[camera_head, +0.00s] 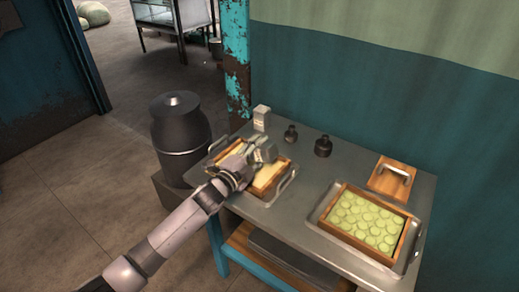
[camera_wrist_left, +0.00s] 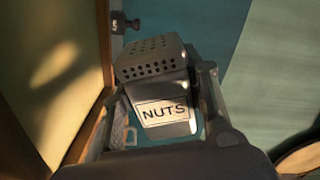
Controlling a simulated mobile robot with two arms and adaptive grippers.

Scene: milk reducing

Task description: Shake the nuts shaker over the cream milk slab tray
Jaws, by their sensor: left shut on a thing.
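My left gripper (camera_head: 252,163) reaches over the cream milk slab tray, a wooden frame (camera_head: 281,179) around a pale slab (camera_head: 268,176) on a metal tray at the table's left. The gripper is shut on the nuts shaker (camera_head: 266,154). In the left wrist view the shaker (camera_wrist_left: 160,88) is grey metal with a holed top and a NUTS label, between the gripper's fingers (camera_wrist_left: 160,110). The slab (camera_wrist_left: 50,70) and frame edge (camera_wrist_left: 103,45) fill that view's left side, so the shaker appears tipped sideways above the slab. My right gripper is not in view.
A second tray (camera_head: 336,228) with green round slices sits at the right, near a wooden press lid (camera_head: 385,178) with a handle. A light box-shaped container (camera_head: 261,118) and two dark weights (camera_head: 323,146) stand at the back. A dark milk can (camera_head: 180,135) stands left of the table.

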